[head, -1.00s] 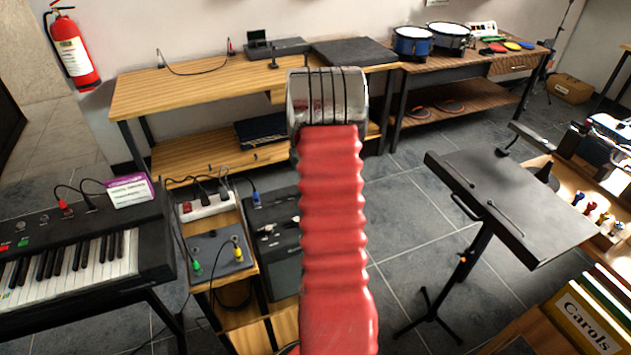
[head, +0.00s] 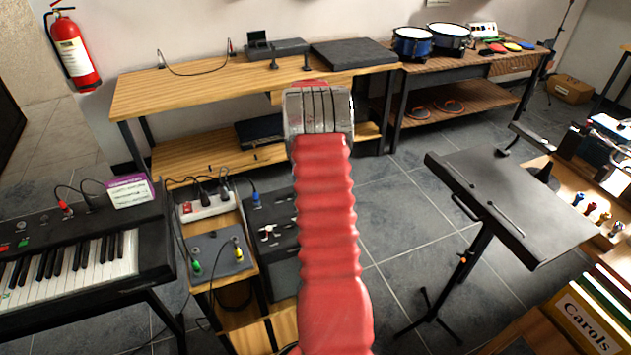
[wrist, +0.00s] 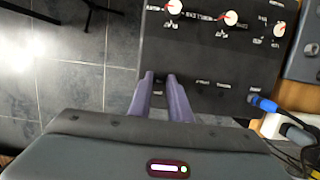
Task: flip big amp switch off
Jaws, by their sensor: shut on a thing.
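The big amp (head: 284,212) is a black box with a knobbed top panel, left of my red arm in the head view. In the wrist view its dark panel (wrist: 215,62) fills the upper middle, with white-and-red knobs along the far side and small white labels. My gripper (wrist: 160,77) has its two purple fingers down at the panel's near row. The fingers stand a little apart, shut on a small dark part there, which I take to be the amp switch. The fingers mostly hide it, so its position cannot be read. In the head view my arm hides the gripper.
A power strip (head: 205,206) and a grey pedal box (head: 218,252) with cables stand left of the amp. A keyboard (head: 80,250) is at left, a music stand (head: 510,195) at right.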

